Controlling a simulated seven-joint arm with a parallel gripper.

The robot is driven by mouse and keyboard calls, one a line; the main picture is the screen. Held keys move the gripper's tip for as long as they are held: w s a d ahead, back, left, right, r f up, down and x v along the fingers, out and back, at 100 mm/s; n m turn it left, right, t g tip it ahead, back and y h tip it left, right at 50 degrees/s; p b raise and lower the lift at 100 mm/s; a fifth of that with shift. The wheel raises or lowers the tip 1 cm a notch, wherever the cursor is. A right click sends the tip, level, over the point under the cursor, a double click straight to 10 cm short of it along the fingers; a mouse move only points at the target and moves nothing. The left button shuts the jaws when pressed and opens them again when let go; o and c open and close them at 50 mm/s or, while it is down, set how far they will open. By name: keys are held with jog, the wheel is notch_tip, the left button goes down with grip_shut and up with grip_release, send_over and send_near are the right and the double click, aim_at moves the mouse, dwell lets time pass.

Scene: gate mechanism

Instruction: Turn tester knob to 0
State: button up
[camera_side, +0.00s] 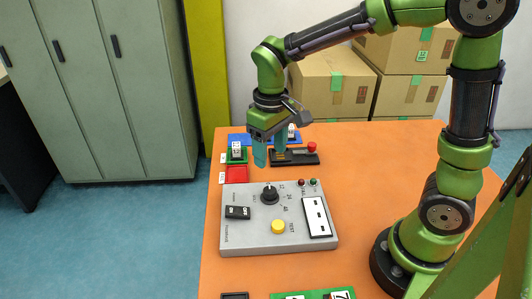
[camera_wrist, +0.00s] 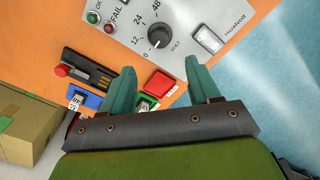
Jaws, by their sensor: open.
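The tester (camera_side: 238,247) is a grey box on the orange table in the side view. Its black round knob (camera_side: 270,194) has a white mark on its far edge, and numbers 12, 24 and 48 are printed around it. The knob also shows at the top of the wrist view (camera_wrist: 159,37), with its white mark on the lower side; I cannot tell exactly which setting it points at. My gripper (camera_side: 270,153) is open and empty, pointing down above the table beyond the tester, apart from the knob. Its two teal fingers show in the wrist view (camera_wrist: 160,66).
The tester also carries a black switch (camera_side: 238,212), a yellow button (camera_side: 278,227) and a white panel (camera_side: 317,217). Behind it are a red square (camera_side: 237,174), a green holder (camera_side: 237,155) and a black device with a red button (camera_side: 312,146). Cardboard boxes (camera_side: 332,82) stand behind.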

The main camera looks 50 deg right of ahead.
notch_tip(320, 180, up, 6)
jog(key=shift+f, duration=0.15)
dwell(0.3)
jog(key=s+d+r+m+t+y, duration=0.2)
jog(key=s+m+t, duration=0.2)
jog(key=s+t, duration=0.3)
jog(key=s, duration=0.4)
jog(key=shift+d+r, duration=0.2)
jog(key=shift+r, duration=0.05)
dwell(0.6)
